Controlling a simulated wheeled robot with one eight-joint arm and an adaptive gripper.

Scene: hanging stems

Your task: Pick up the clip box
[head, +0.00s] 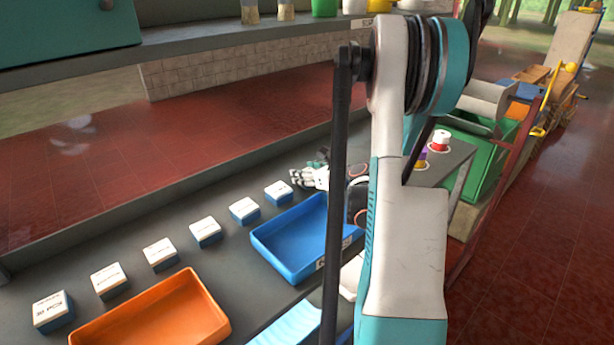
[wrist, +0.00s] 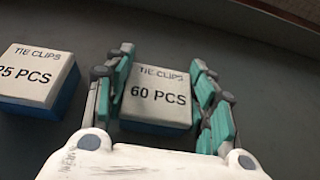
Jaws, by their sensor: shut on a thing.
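The clip box (wrist: 158,98) in the wrist view has a white top reading "TIE CLIPS 60 PCS" and a blue lower part. My gripper (wrist: 163,85) has its teal-padded fingers on the left and right sides of this box and is shut on it. I cannot tell whether the box is off the counter. In the head view my gripper (head: 308,178) is at the far end of a row of boxes, and the held box cannot be made out there. A second clip box (wrist: 38,80), reading "25 PCS", stands just left in the wrist view.
Several white-and-blue boxes, such as this nearest one (head: 52,310), line the grey counter (head: 135,215). A blue tray (head: 290,238) and an orange tray (head: 150,315) lie beside the row. A green bin (head: 485,160) stands beyond. The counter's back strip is clear.

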